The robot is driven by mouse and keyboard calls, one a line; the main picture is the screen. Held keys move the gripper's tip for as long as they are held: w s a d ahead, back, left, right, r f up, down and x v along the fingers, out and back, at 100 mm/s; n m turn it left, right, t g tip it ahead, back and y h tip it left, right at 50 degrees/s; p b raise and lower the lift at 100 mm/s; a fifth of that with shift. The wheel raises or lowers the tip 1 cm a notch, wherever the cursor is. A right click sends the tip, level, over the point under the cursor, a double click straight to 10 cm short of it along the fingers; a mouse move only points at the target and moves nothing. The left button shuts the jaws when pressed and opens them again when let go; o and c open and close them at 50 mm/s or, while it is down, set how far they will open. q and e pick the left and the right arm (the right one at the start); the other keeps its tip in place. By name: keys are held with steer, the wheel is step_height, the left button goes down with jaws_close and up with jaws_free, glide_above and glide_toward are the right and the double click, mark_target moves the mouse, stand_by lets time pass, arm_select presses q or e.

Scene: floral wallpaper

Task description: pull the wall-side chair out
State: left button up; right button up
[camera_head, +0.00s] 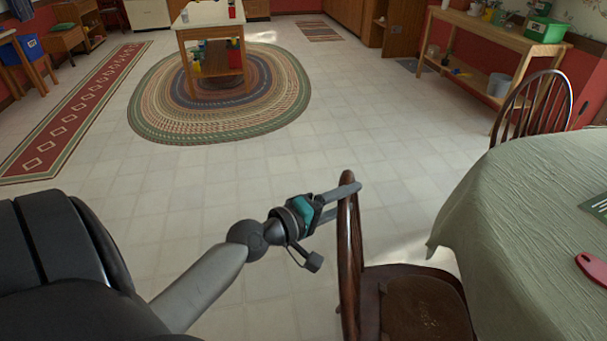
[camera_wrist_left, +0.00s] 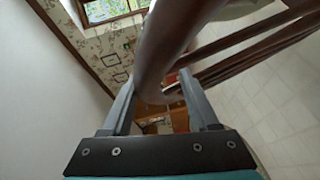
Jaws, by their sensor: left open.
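A dark brown wooden chair (camera_head: 415,303) stands at the bottom, beside the near left side of the table. My left gripper (camera_head: 346,202) is at the top of its back. Its fingers are open, one on each side of the bowed top rail; I cannot tell whether they touch it. In the left wrist view the rail (camera_wrist_left: 165,50) runs between the two fingers (camera_wrist_left: 160,105). A second spindle-back chair (camera_head: 533,105) stands at the table's far side, nearer the red wall. Its seat is hidden behind the table. My right gripper is not in view.
A table with a pale green cloth (camera_head: 530,225) fills the right side. A wooden shelf bench (camera_head: 490,45) stands along the right wall. Open tiled floor (camera_head: 300,170) lies ahead, with an oval braided rug (camera_head: 165,115) and a red runner (camera_head: 65,125) beyond.

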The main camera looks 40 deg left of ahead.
arm_select(q)
steer(key=b+v, duration=0.4)
steer(key=v, duration=0.8)
steer(key=shift+s, duration=0.35)
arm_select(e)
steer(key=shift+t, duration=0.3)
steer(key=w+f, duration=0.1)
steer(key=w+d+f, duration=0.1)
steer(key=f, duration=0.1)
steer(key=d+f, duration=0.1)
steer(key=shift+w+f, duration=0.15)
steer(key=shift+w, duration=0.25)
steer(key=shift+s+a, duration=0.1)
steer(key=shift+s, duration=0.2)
